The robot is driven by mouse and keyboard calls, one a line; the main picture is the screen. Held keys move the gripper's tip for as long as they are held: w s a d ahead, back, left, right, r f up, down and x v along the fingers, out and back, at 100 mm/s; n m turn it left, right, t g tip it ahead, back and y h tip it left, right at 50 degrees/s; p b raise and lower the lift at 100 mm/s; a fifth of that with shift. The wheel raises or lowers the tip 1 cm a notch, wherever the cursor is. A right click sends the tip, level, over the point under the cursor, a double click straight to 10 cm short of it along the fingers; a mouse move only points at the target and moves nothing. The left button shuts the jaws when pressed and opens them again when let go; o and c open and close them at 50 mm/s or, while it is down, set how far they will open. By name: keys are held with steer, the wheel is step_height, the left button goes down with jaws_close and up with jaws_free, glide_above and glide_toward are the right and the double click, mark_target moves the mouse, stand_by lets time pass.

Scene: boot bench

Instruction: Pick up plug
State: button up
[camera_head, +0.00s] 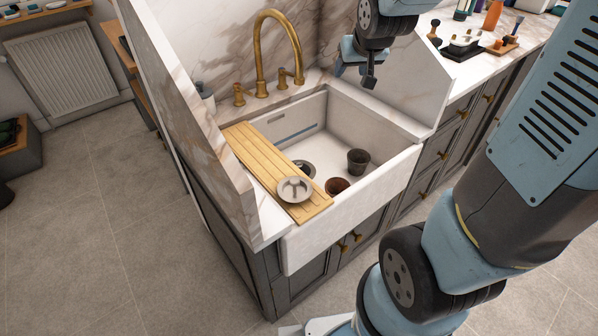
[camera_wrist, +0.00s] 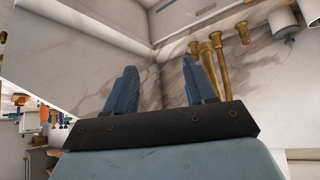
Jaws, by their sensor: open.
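My gripper (camera_head: 354,76) is open and empty, raised above the back right of the white sink (camera_head: 400,172). In the wrist view its two blue fingers (camera_wrist: 160,82) stand apart with nothing between them. I cannot surely pick out the plug. A dark round fitting (camera_head: 304,169) lies on the sink floor beside the wooden board; whether it is the drain or a plug is too small to tell. A dark grey cup (camera_head: 358,162) and a rusty-brown round vessel (camera_head: 337,186) also stand in the sink, below and well apart from my gripper.
A slatted wooden board (camera_head: 258,158) spans the sink's left side and bears a pale round dish (camera_head: 294,190). A tall brass tap (camera_head: 260,55) rises behind the sink. A marble panel (camera_head: 425,85) borders the right side. Bottles and tools crowd the right counter.

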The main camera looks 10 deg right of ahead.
steer(key=w+a+f+t, duration=0.1)
steer(key=w+a+f, duration=0.1)
steer(key=w+f, duration=0.7)
steer(key=n+t+y, duration=0.2)
steer(key=n, duration=0.1)
glide_above(300, 165)
steer(key=s+d, duration=0.2)
steer(key=d, duration=0.1)
step_height(300, 165, down, 24)
steer(key=shift+n+t+y, duration=0.3)
steer(key=shift+t+y, duration=0.1)
steer(key=shift+y, duration=0.5)
steer(key=s+f, duration=0.1)
steer(key=f, duration=0.2)
steer(key=s+f, duration=0.1)
steer(key=f, duration=0.3)
steer(key=s+a+f, duration=0.1)
steer(key=f, duration=0.2)
steer(key=shift+s+a+f, duration=0.1)
steer(key=shift+s+f, duration=0.05)
steer(key=shift+f, duration=0.2)
steer(key=shift+s+d+f, duration=0.2)
steer(key=shift+f, duration=0.15)
steer(key=shift+x, duration=3.7)
steer(key=shift+a+r, duration=0.15)
jaws_close()
